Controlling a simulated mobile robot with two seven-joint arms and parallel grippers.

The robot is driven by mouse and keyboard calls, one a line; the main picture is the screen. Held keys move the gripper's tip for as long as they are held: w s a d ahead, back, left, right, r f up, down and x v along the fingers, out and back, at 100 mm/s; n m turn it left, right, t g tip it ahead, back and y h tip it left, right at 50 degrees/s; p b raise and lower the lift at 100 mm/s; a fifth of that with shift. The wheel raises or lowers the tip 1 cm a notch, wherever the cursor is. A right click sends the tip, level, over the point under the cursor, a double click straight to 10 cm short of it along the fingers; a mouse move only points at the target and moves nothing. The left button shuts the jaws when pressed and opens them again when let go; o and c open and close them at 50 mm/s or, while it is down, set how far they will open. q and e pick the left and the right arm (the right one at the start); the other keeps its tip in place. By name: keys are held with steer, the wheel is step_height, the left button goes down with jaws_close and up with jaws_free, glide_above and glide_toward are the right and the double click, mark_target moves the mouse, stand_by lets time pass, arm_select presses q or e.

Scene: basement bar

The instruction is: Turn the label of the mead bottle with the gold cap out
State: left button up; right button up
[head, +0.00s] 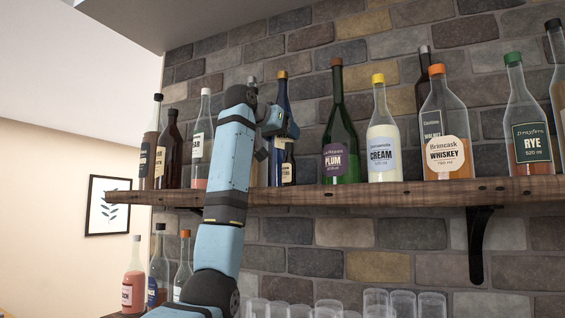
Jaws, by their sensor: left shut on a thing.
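A dark blue bottle with a gold cap (282,88) stands upright on the wooden shelf, partly behind my left arm. A pale and dark label (288,172) shows low on it, but I cannot read the wording. My left gripper (278,134) is at the bottle's upper body, below the neck, and is shut on it. My left wrist and fingers cover part of the bottle. My right gripper is not in view.
The shelf (400,193) holds a green plum bottle (343,135) and a yellow-capped cream bottle (381,135) to the right, then whiskey (445,120) and rye (526,120). Several bottles stand left of my arm. Glasses (376,302) stand below. A brick wall is behind.

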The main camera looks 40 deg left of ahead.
arm_select(q)
steer(key=o, duration=0.7)
steer(key=shift+w+d, duration=0.1)
steer(key=shift+w, duration=0.05)
steer(key=shift+o, duration=0.2)
steer(key=shift+y, duration=0.3)
steer(key=n+g+y, duration=0.1)
steer(key=n+y, duration=0.2)
steer(key=n+g+y, duration=0.2)
steer(key=n+y, duration=0.1)
steer(key=y, duration=0.1)
